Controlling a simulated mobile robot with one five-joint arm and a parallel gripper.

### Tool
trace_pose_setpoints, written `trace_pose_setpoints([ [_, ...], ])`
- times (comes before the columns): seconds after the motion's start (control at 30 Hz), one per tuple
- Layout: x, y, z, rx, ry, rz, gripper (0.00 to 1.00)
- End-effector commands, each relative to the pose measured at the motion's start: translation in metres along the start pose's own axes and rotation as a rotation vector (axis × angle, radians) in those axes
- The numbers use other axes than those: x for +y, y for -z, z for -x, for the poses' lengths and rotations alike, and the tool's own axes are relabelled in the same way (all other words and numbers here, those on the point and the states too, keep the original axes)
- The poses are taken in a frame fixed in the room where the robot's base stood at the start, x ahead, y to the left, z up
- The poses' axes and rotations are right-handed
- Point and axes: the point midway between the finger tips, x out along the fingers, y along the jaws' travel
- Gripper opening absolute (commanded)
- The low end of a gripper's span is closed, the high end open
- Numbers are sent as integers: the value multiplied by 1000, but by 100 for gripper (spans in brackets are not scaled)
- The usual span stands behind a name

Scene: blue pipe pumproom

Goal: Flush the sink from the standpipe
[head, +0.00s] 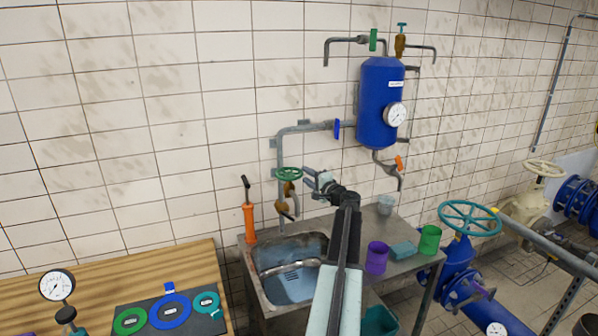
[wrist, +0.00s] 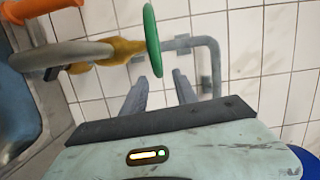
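The steel sink (head: 290,280) is set in a metal bench at lower middle; its edge also shows at left in the wrist view (wrist: 20,105). The grey standpipe (head: 281,150) rises behind it and bends right along the wall to a blue lever (head: 337,129). A brass tap (head: 289,189) with a green handwheel (head: 289,173) hangs over the sink; the wheel shows nearly edge-on in the wrist view (wrist: 152,40). My gripper (head: 308,178) is just right of the wheel. Its fingers (wrist: 161,90) are apart, with nothing between them. No contact with the wheel is clear.
An orange hand pump (head: 250,222) stands left of the sink. A blue tank (head: 381,105) hangs above. A wooden table (head: 120,272) is at left.

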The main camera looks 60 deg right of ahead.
Motion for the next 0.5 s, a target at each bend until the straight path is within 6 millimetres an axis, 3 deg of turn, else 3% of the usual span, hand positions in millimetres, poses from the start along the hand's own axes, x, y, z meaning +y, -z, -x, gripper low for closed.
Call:
trace_pose_setpoints([
  [0.3,0,3,-57,1,0,0,35],
  [0.5,0,2,-65,2,0,0,35],
])
